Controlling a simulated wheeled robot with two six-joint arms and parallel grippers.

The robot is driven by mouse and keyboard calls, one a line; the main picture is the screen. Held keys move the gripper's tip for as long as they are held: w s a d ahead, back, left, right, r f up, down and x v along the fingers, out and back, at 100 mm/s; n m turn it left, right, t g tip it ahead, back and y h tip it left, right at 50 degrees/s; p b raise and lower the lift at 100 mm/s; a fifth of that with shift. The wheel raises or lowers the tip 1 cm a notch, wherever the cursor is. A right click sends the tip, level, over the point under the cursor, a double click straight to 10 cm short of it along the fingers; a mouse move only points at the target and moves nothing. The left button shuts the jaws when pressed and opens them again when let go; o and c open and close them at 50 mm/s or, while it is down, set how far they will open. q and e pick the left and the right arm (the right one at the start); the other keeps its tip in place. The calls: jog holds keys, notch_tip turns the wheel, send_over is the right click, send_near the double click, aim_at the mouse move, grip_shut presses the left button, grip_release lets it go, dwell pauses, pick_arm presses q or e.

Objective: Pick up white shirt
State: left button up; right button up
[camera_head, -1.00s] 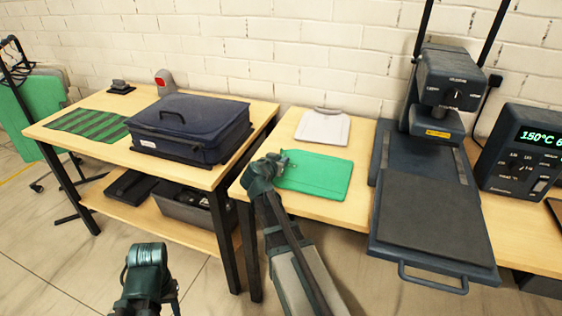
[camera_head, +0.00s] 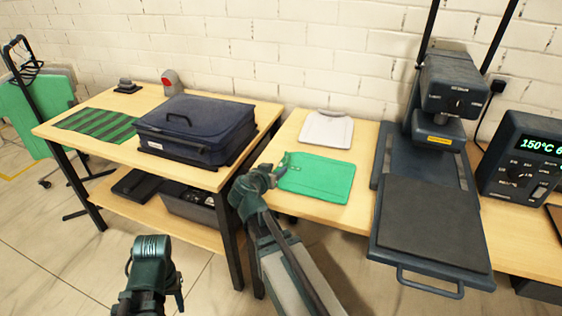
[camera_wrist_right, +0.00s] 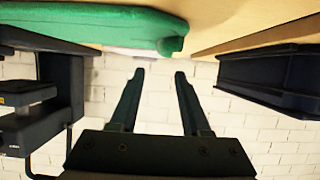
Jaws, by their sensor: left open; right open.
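The white shirt (camera_head: 327,129) lies folded flat at the back of the right wooden table, near the wall. A folded green garment (camera_head: 318,178) lies just in front of it. My right gripper (camera_head: 281,163) is at the green garment's left edge, short of the white shirt. The right wrist view shows its two fingers (camera_wrist_right: 159,73) apart with nothing between them. The green garment (camera_wrist_right: 95,23) shows there too, with a thin pale strip beside it. My left gripper (camera_head: 150,262) is low in front of the left table, away from both garments, its fingertips hard to make out.
A dark heat press (camera_head: 436,215) stands right of the garments, beside a control box (camera_head: 520,160). A navy suitcase (camera_head: 195,128) and a green striped cloth (camera_head: 97,125) are on the left table. A gap separates the tables. Bare wood surrounds the garments.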

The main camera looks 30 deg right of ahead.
jog(key=shift+p+v, duration=0.3)
jog(key=shift+v, duration=0.95)
jog(key=s+a+f+n+g+y, duration=0.3)
jog(key=s+a, duration=0.3)
jog(key=a, duration=0.3)
jog(key=s+a+f+n+g+y, duration=0.3)
jog(key=s+a+f+n, duration=0.3)
jog(key=a, duration=0.3)
jog(key=s+a+f+n+g+y, duration=0.2)
jog(key=s+a+f+n, duration=0.2)
jog(key=s+a, duration=0.2)
jog(key=a, duration=0.2)
jog(key=shift+s+a+f+g+y, duration=0.25)
jog(key=shift+s+a+g+y, duration=0.15)
jog(key=shift+s+a+n, duration=0.15)
jog(key=shift+n, duration=0.15)
jog(key=shift+o, duration=0.4)
